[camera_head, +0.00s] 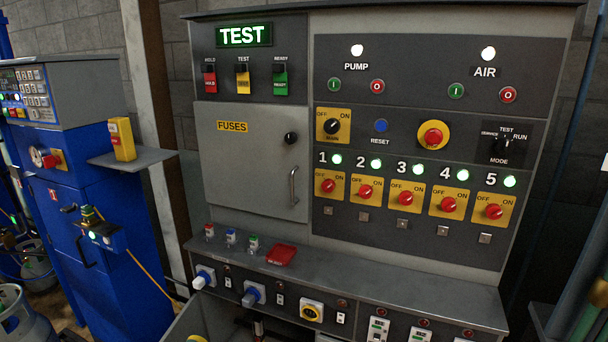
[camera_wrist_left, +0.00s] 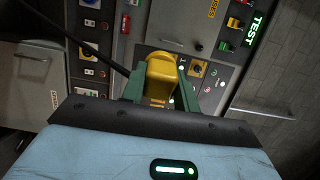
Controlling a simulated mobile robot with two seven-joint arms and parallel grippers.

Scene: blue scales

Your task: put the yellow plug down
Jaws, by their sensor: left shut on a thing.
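My left gripper (camera_wrist_left: 161,82) shows in the left wrist view. Its two green fingers are shut on the yellow plug (camera_wrist_left: 159,70), one finger on each side. The plug is held up in front of the grey test panel, apart from any surface that I can make out. A dark cable (camera_wrist_left: 78,44) runs off toward the upper left of that view. In the head view I cannot make out my left gripper for certain. My right gripper is in neither view.
The grey test bench has a ledge (camera_head: 400,290) with a red item (camera_head: 281,255) and several small fuses on it. Sockets (camera_head: 253,294) line the front below. A blue cabinet (camera_head: 100,280) stands on the left with a small grey shelf (camera_head: 150,158).

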